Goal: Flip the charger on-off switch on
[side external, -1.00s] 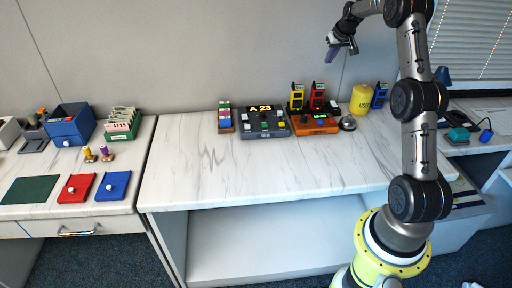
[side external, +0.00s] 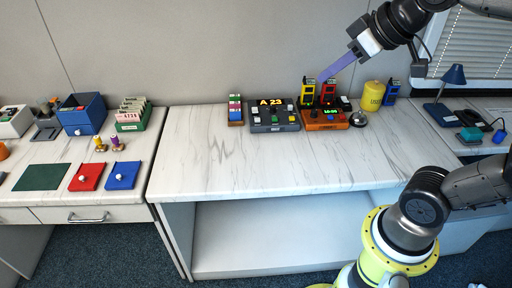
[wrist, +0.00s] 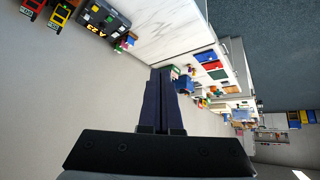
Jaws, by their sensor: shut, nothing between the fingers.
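An orange console (side external: 312,126) with dark knobs and a small green lit display stands at the back right of the white marble-patterned table. A yellow handheld unit (side external: 307,93) and a red handheld unit (side external: 328,92) stand upright right behind it. I cannot tell which part is the charger switch. My gripper (side external: 322,79) is shut and empty; its long blue-purple fingers point down-left and overlap the red unit's top in the side view. Contact cannot be told. In the wrist view my gripper (wrist: 160,70) has its fingers together, and the handheld units show at the upper left.
A grey console (side external: 274,128) showing "A 23" is left of the orange one. A silver bell (side external: 358,119) and yellow cylinder (side external: 373,96) are on the right. A blue lamp (side external: 452,76) stands on the right desk. The table's front (side external: 270,165) is clear.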

